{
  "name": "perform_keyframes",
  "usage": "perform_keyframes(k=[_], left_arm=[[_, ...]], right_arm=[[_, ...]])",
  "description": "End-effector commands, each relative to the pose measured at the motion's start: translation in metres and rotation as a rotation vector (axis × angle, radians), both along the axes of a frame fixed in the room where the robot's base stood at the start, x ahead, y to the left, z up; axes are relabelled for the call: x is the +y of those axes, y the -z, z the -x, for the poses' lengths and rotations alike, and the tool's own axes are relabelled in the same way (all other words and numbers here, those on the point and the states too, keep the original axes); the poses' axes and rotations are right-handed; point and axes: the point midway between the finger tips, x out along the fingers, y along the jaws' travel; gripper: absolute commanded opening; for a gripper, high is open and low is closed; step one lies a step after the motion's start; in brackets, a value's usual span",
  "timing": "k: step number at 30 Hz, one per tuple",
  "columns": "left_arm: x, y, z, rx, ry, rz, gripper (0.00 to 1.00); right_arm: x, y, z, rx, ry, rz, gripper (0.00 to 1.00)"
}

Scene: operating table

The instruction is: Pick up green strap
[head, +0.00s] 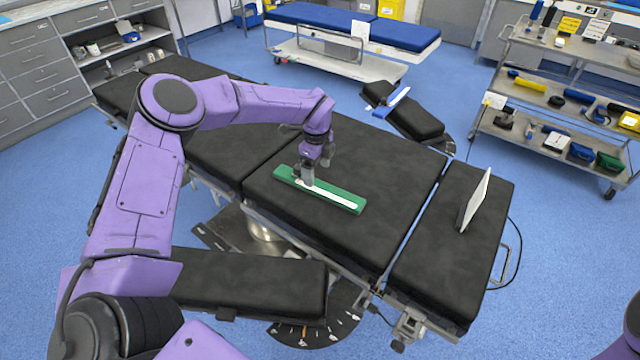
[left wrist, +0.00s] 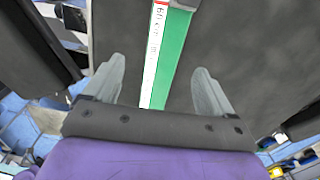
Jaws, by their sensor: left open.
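The green strap (head: 343,198) lies flat on the black operating table, with a white strip along its length. It also shows in the left wrist view (left wrist: 175,55), running up between the fingers, with the white strip on its left side. My left gripper (head: 308,181) is over the strap's left end in the head view. In the left wrist view its two fingers (left wrist: 157,85) are apart, one on each side of the strap, and hold nothing. The gripper hides part of the strap's left end. My right gripper is not in view.
The operating table (head: 290,235) has bare black padding around the strap. A thin white panel (head: 475,200) stands upright on the right table section. A padded armrest (head: 415,120) with a blue strap (head: 383,112) lies beyond. A shelf cart (head: 550,100) stands at the right.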

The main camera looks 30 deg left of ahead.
Motion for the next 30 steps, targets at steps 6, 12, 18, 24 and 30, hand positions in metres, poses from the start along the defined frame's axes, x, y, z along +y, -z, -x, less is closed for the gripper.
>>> perform_keyframes(k=[6,12,18,24,30], left_arm=[[0.003,0.027,-0.001,0.006,0.002,-0.003,0.85],[0.003,0.059,-0.005,0.001,0.005,-0.002,0.85],[0.002,0.063,-0.005,0.000,0.007,-0.002,0.85],[0.002,0.063,-0.006,0.000,0.008,-0.002,0.33],[0.002,0.062,-0.006,-0.001,0.008,-0.002,0.20]], right_arm=[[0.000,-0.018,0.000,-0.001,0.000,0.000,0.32],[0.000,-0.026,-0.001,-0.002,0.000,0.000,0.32],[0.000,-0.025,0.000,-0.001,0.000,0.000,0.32],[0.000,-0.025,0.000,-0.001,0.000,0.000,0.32],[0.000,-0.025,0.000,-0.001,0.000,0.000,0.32]])
